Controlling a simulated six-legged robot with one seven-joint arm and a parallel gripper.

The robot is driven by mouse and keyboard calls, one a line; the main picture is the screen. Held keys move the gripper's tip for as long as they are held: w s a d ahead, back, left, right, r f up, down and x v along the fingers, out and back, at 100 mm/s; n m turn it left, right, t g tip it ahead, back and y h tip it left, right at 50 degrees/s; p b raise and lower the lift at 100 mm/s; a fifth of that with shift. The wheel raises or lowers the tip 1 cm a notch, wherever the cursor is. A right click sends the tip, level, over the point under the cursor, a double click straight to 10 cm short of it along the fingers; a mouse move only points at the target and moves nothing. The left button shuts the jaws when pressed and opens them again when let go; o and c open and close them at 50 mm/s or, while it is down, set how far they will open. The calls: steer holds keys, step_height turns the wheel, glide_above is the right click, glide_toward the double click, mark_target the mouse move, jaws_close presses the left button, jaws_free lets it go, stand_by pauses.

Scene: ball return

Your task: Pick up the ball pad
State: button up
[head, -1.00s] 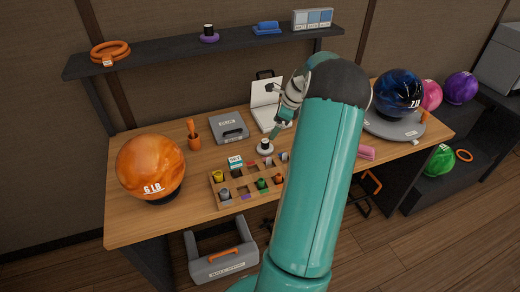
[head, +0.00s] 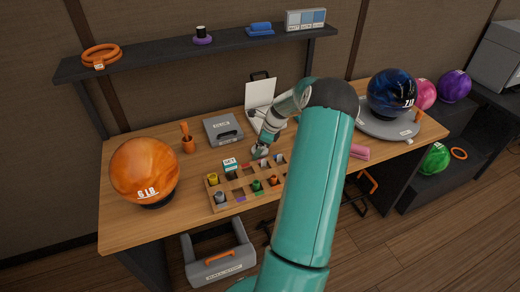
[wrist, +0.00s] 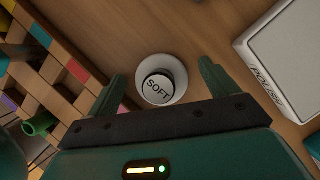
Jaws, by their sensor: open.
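A round white pad (wrist: 158,87) with a black-sided knob, its top marked "SOFT", stands on the wooden table; it looks like the ball pad. In the wrist view my gripper (wrist: 160,80) is open, with one finger on the left of the pad and one on the right. The pad sits between the fingertips with gaps at both sides, and nothing is held. In the head view my gripper (head: 261,146) is low over the table behind the compartment tray, and it mostly hides the pad.
The compartment tray (head: 219,205) with small coloured pieces is close in front. A grey case (head: 222,127) is to the left and a white open case (head: 258,92) behind. An orange ball (head: 144,170) stands left; a blue ball (head: 392,92) stands right. A purple pad (head: 202,40) is on the shelf.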

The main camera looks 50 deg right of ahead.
steer(key=shift+c, duration=0.3)
steer(key=c, duration=1)
steer(key=shift+r, duration=0.15)
steer(key=shift+r, duration=0.65)
steer(key=s+a+r, duration=0.3)
steer(key=s+r, duration=0.8)
steer(key=s, duration=0.2)
steer(key=shift+s+a+r, duration=0.25)
steer(key=shift+a, duration=0.15)
